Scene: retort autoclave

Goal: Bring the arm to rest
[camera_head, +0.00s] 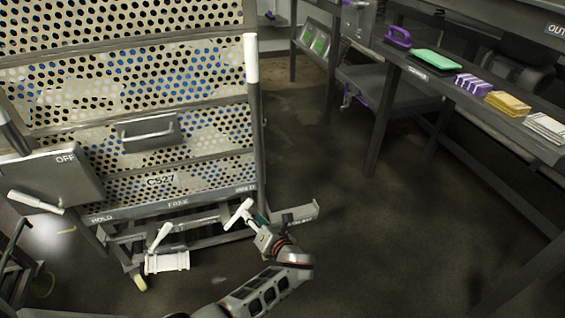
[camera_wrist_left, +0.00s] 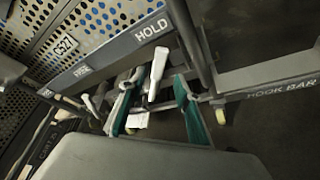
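My left gripper (camera_head: 262,226) is at the lower front of the perforated cart (camera_head: 180,187), beside a white lever handle (camera_head: 238,214). In the left wrist view the gripper (camera_wrist_left: 153,100) shows two teal-padded fingers spread wide apart. A white lever (camera_wrist_left: 157,72) appears between or beyond the fingers, under the HOLD label. I cannot tell whether it touches them, but they are not closed on it. My left arm reaches in from the bottom middle of the head view. My right gripper is not in view.
An OFF panel (camera_head: 58,180) stands at left. A bench (camera_head: 453,88) at right holds coloured items, including a green one (camera_head: 436,59). The floor (camera_head: 390,235) between is clear.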

